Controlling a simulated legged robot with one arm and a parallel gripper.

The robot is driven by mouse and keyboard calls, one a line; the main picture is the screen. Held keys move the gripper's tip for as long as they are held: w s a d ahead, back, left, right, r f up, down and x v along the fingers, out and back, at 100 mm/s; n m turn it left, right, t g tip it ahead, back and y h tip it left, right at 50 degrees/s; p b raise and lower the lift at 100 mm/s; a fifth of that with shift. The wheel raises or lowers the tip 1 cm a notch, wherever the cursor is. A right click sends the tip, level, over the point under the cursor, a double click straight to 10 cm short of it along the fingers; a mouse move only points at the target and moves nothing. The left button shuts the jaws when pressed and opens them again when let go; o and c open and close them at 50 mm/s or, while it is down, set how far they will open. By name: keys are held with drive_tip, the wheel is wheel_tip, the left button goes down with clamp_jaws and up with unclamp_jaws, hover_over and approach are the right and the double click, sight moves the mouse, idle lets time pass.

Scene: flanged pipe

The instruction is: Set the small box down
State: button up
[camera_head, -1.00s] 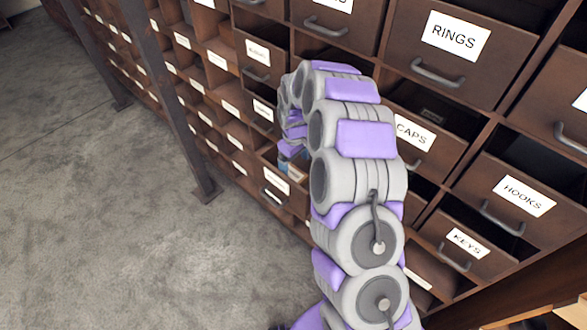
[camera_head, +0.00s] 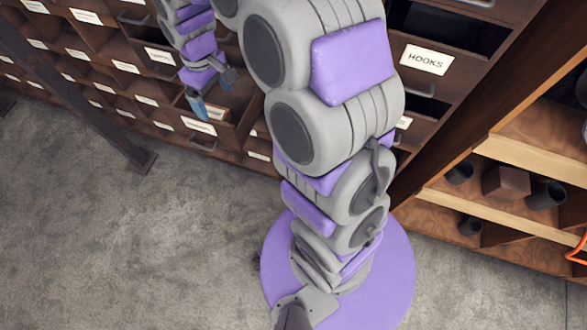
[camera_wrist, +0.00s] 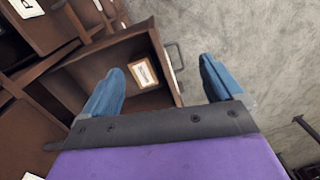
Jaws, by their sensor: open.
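The small box (camera_wrist: 143,73), brown with a pale label, lies inside an open wooden drawer (camera_wrist: 98,52) in the wrist view. It is close to the drawer's front wall, next to the handle side. My gripper (camera_wrist: 161,68) is open, its two blue fingers well apart. The box shows between the fingers, nearer the left one, with no finger seen touching it. In the head view my gripper (camera_head: 213,92) hangs over the open drawer (camera_head: 199,126).
A cabinet of labelled drawers and cubbies fills the back, with the HOOKS drawer (camera_head: 424,59) at right. A dark metal post (camera_head: 100,125) stands at left. A shelf (camera_head: 500,209) with dark cups and a block is at right. Grey floor is clear at left.

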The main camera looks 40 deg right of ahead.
drive_tip(key=s+d+r+m, duration=0.1)
drive_tip(key=s+r+m, duration=0.1)
drive_tip(key=s, duration=1.3)
drive_tip(key=s+d+r+m+g, duration=0.1)
drive_tip(key=s+r+m, duration=0.2)
drive_tip(key=s, duration=1.1)
drive_tip(key=shift+s+d+r, duration=0.2)
drive_tip(key=shift+s+r, duration=0.2)
drive_tip(key=shift+r, duration=0.25)
drive_tip(key=shift+c, duration=0.3)
